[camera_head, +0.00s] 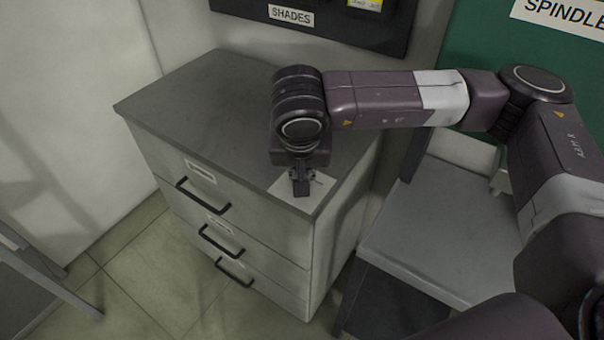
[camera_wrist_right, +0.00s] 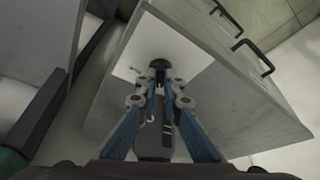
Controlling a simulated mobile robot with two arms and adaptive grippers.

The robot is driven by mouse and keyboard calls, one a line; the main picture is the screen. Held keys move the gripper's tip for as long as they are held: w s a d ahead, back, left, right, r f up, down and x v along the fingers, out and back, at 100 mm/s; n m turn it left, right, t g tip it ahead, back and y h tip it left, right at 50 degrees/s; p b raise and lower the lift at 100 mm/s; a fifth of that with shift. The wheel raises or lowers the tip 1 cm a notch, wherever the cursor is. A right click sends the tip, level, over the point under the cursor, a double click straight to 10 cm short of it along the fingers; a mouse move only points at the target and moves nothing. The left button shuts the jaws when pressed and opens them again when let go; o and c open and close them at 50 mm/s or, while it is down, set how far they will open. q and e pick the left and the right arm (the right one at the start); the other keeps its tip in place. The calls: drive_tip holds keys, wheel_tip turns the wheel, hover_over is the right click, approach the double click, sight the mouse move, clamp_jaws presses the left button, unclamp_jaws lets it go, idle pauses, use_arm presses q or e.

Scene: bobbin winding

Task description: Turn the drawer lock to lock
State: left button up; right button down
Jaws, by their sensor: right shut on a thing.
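The grey drawer cabinet (camera_head: 190,100) stands left of centre, with its drawers facing the front left. A white plate (camera_head: 318,184) lies on its top at the front right corner. My right gripper (camera_head: 300,188) points down over this plate. In the right wrist view my right gripper (camera_wrist_right: 160,78) is shut on a small dark part, the drawer lock (camera_wrist_right: 158,63), at the white plate (camera_wrist_right: 188,50). The fingers cover most of the lock, so I cannot tell which way it is turned. My left gripper is not in view.
Three drawers with black handles (camera_head: 203,194) look closed. A grey table (camera_head: 430,215) stands right of the cabinet, and a black SHADES board (camera_head: 320,22) hangs behind. The rest of the cabinet top is clear.

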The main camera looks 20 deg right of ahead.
drive_tip(key=c, duration=2.1)
unclamp_jaws()
drive_tip(key=shift+r, duration=0.1)
drive_tip(key=v, duration=1.2)
